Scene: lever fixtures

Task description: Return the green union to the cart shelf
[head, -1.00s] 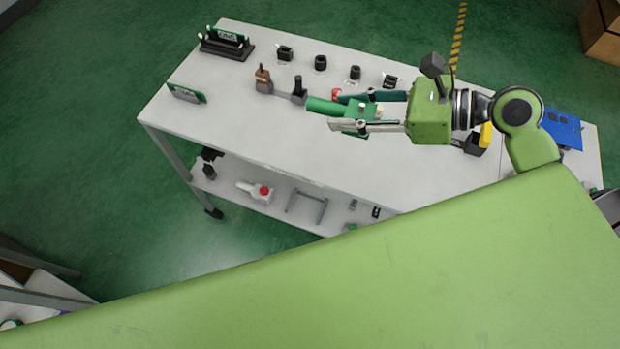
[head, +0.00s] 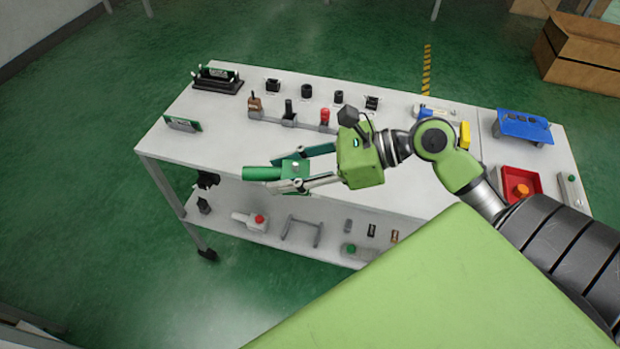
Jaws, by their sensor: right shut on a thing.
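The green union (head: 263,174) is a short green cylinder with a green block-like part. My right gripper (head: 292,171) is shut on it and holds it over the front part of the cart's white top, near the front edge. The cart shelf (head: 273,235) is the lower white board below the top. On it are a white part with a red knob (head: 249,219), a grey bracket (head: 301,230) and several small parts. The gripper fingers hide part of the union. My left gripper is not in view.
The cart top (head: 222,150) carries lever fixtures (head: 289,113) in a row, a black rack (head: 217,79) at the back left and a small sign (head: 183,124). A red tray (head: 520,186) and a blue stand (head: 522,126) are at the right. The front left of the top is clear.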

